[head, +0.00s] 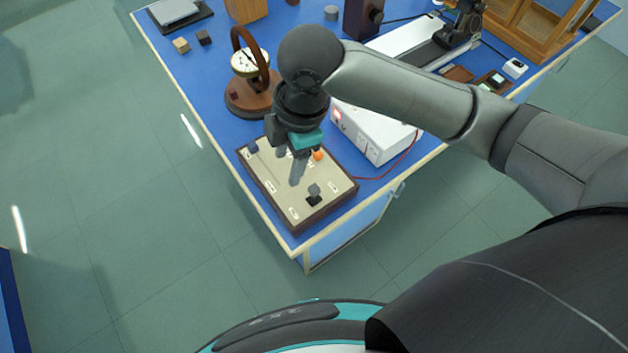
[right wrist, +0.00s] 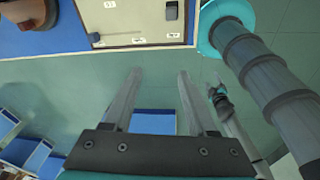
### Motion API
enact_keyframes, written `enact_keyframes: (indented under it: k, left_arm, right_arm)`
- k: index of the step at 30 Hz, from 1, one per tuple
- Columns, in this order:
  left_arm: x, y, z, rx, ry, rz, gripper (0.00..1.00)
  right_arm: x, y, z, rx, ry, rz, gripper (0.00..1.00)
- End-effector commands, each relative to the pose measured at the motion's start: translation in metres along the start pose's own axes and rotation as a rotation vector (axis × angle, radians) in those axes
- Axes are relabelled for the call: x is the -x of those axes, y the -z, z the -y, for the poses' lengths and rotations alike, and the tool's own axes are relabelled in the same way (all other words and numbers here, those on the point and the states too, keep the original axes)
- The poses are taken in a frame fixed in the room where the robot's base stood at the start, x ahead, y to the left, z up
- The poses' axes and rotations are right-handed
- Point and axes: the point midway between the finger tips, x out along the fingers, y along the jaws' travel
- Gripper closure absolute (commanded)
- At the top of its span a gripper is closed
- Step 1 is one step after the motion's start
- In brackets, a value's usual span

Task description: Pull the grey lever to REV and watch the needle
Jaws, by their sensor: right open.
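The control board (head: 275,203) has a cream face and a dark wooden rim and lies at the bench's near corner. The grey lever (head: 314,189) stands on a black base near the board's front right. A dark lever seen in the right wrist view (right wrist: 172,10), on the board's edge there, looks like the same one. My right gripper (head: 291,168) is open and empty above the board, left of the grey lever and apart from it. In the right wrist view its fingers (right wrist: 160,75) are spread with nothing between. The needle dial (head: 244,63) is white, on a round wooden stand; its reading is too small to tell.
A dark blue knob (head: 252,147) and an orange knob (head: 318,155) are also on the board. A white box (head: 380,137) with a red light and red wire stands right of it. A wooden cabinet (head: 520,32) stands far right.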

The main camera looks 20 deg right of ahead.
Motion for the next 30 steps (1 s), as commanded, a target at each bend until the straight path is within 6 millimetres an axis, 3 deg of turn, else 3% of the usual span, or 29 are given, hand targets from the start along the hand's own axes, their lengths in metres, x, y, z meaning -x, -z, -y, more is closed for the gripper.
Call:
enact_keyframes:
  k: [6, 13, 17, 30]
  left_arm:
    - [0.003, 0.0, 0.0, 0.0, 0.0, 0.0, 0.21]
    - [0.002, 0.0, 0.001, 0.0, 0.001, 0.001, 0.21]
    - [-0.001, -0.001, 0.001, 0.0, 0.001, 0.001, 0.21]
    - [-0.016, -0.002, 0.0, 0.0, 0.001, 0.001, 0.21]
  right_arm:
    - [0.026, -0.033, -0.003, 0.141, 0.075, 0.122, 0.43]
    - [0.028, -0.043, 0.0, 0.175, 0.108, 0.152, 0.43]
    - [0.011, -0.045, 0.002, 0.175, 0.11, 0.151, 0.43]
    - [-0.081, -0.059, 0.01, 0.175, 0.107, 0.151, 0.43]
